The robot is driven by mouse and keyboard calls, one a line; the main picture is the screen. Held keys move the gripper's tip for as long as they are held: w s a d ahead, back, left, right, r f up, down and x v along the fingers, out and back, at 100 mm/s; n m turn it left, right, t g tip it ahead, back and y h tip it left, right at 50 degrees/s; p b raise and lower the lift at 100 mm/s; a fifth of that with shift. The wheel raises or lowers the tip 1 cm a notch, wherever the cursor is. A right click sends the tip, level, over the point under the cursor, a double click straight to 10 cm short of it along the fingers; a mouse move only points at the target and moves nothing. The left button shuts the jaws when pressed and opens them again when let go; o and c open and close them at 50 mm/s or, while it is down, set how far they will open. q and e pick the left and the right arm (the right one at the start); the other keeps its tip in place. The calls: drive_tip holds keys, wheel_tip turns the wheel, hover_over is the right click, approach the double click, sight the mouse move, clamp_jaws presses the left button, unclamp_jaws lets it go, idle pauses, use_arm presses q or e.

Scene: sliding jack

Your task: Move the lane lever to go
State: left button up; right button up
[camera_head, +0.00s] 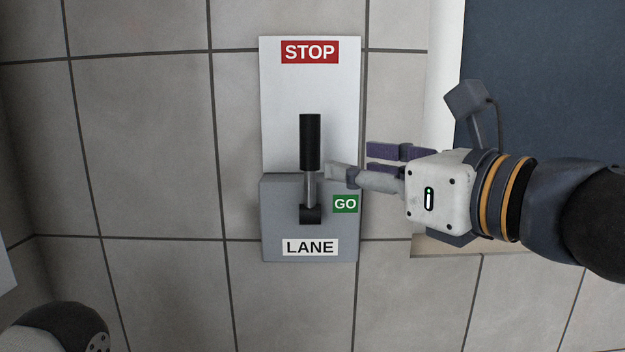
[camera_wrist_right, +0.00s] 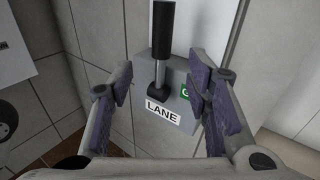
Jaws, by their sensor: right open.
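The lane lever (camera_head: 310,145) is a black grip on a metal shaft, standing upright from a black pivot on a grey box. The box carries a LANE label (camera_head: 310,247) and a green GO label (camera_head: 345,204). A red STOP label (camera_head: 310,52) is at the top of the white plate behind. My right gripper (camera_head: 352,163) is open, right of the lever, its fingers pointing left. In the right wrist view the lever (camera_wrist_right: 163,30) shows beyond and between the open fingers (camera_wrist_right: 163,88), and the GO label (camera_wrist_right: 186,92) is partly hidden by a finger. My left gripper is not visible.
The white plate (camera_head: 340,95) is mounted on a grey tiled wall (camera_head: 140,140). A dark blue panel (camera_head: 560,80) with a pale frame is behind my right arm. The wall left of the plate is clear.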

sight(316, 138)
drive_tip(key=shift+m+t, duration=0.3)
drive_tip(key=x, duration=0.4)
drive_tip(key=r+x, duration=0.1)
drive_tip(key=x, duration=0.2)
drive_tip(key=r+x, duration=0.1)
drive_tip(key=x, duration=0.3)
drive_tip(key=shift+w+a+b, duration=0.15)
drive_tip(key=shift+w+b, duration=0.15)
drive_tip(key=shift+b, duration=0.1)
drive_tip(key=shift+r, duration=0.1)
drive_tip(key=shift+c, duration=0.3)
clamp_jaws()
